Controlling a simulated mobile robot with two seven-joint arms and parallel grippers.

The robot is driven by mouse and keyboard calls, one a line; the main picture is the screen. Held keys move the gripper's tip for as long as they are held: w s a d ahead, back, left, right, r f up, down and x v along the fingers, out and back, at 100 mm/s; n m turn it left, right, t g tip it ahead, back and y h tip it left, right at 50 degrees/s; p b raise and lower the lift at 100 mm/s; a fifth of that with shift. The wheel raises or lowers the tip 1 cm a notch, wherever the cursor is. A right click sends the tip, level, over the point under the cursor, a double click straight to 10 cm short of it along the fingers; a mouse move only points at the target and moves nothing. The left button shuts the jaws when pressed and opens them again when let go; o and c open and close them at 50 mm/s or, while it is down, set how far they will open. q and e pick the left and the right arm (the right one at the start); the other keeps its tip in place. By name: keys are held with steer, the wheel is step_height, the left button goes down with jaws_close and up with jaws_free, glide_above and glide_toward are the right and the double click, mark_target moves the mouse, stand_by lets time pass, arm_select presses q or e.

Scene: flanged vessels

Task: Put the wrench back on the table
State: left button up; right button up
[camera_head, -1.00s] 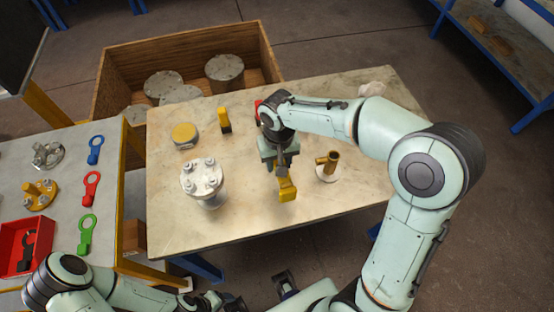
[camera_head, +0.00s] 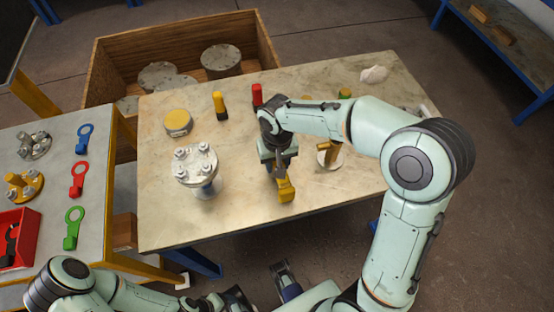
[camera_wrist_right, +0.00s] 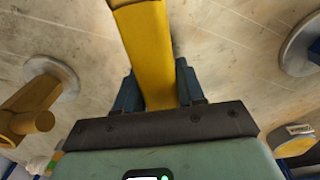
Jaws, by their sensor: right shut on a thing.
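My right gripper (camera_head: 281,170) is shut on a yellow wrench (camera_head: 285,192), which points down toward the front middle of the pale table (camera_head: 240,222). In the right wrist view the yellow handle (camera_wrist_right: 150,55) runs up between the blue fingers (camera_wrist_right: 157,88). I cannot tell whether the wrench touches the table top. A grey flanged vessel (camera_head: 195,164) stands to the left of the gripper. My left arm lies folded along the bottom edge; its jaws do not show clearly.
A brass fitting on a round base (camera_head: 328,156) stands close right, partly behind my arm. A yellow-topped disc (camera_head: 177,122), a yellow-handled piece (camera_head: 219,105) and a red piece (camera_head: 257,94) stand farther back. Blue, red and green ring wrenches (camera_head: 79,180) lie on the left table.

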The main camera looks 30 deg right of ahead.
steer(key=shift+f+b, duration=0.4)
steer(key=shift+f, duration=0.2)
stand_by(0.3)
steer(key=o, duration=1.7)
steer(key=shift+r+p, duration=2.7)
steer(key=shift+r, duration=0.85)
